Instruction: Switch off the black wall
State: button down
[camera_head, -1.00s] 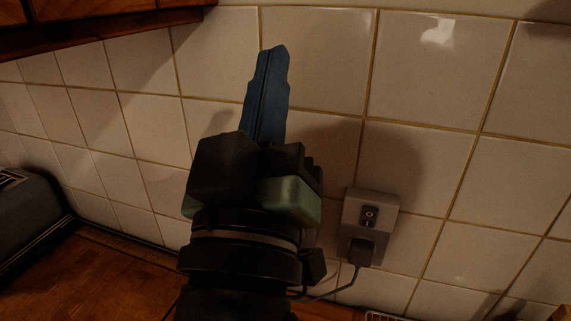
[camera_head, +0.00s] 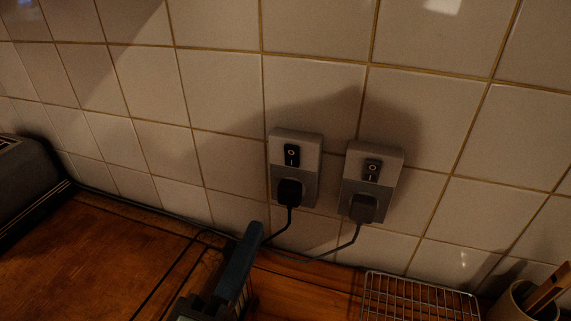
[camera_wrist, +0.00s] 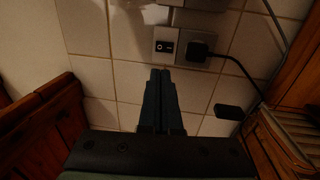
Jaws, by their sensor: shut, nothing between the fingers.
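Two grey wall sockets with black rocker switches are on the tiles. The left switch (camera_head: 291,155) sits above a black plug (camera_head: 290,192). The right switch (camera_head: 371,170) sits above another black plug (camera_head: 363,208). Both switches are marked O above I; I cannot tell which side is pressed in. My gripper (camera_head: 254,230) is shut and empty, below and left of the left socket. In the wrist view, my fingertips (camera_wrist: 161,71) point toward a socket whose switch (camera_wrist: 165,46) is just beyond them, apart in the picture. A second socket (camera_wrist: 207,4) is cut off at the top edge.
Black cables run from the plugs down to the wooden counter (camera_head: 110,250). A wire rack (camera_head: 420,297) lies at the lower right beside a utensil holder (camera_head: 520,300). A dark toaster-like appliance (camera_head: 28,185) stands at left. The tiles above the sockets are clear.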

aim_at(292, 153)
jog(key=p+x, duration=0.3)
jog(key=x, duration=1)
jog(key=shift+w+d+r+p, duration=0.1)
jog(key=shift+w+d+p, duration=0.05)
jog(key=shift+w+p, duration=0.2)
